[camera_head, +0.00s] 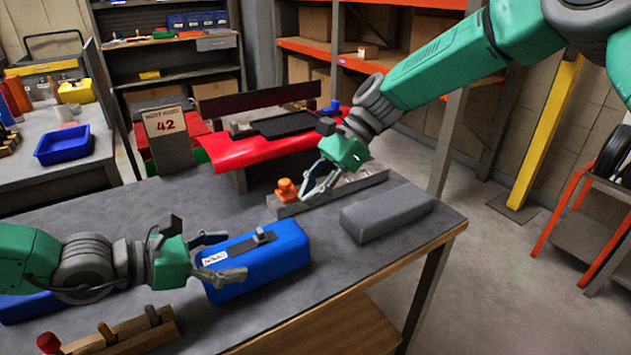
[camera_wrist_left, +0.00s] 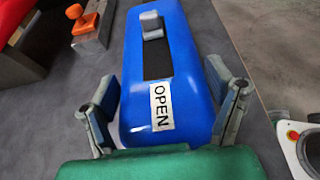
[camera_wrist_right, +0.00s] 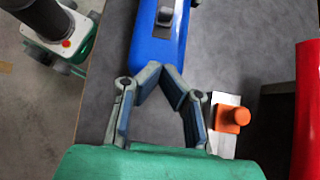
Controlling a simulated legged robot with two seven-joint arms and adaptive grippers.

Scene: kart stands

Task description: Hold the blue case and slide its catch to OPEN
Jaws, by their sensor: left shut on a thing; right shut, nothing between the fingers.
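The blue case (camera_head: 285,255) lies on the grey table, with a white OPEN label (camera_head: 215,258) near its left end. My left gripper (camera_head: 230,255) has its fingers on either side of that end and is shut on the case. The small grey catch (camera_wrist_left: 152,28) stands on a dark track (camera_wrist_left: 157,60), at the track's end away from the OPEN label (camera_wrist_left: 162,107). My right gripper (camera_head: 308,196) is shut and empty beyond the case, apart from the catch. In the right wrist view, its closed tips (camera_wrist_right: 165,72) are near the case (camera_wrist_right: 152,48); the catch (camera_wrist_right: 165,16) shows at the top.
An orange knob (camera_head: 286,189) sits on a metal rail (camera_head: 335,192) near my right gripper. A grey block (camera_head: 388,213) lies right of the case. A wooden rack with handles (camera_head: 120,336) is at the front left. A red panel (camera_head: 260,150) stands behind.

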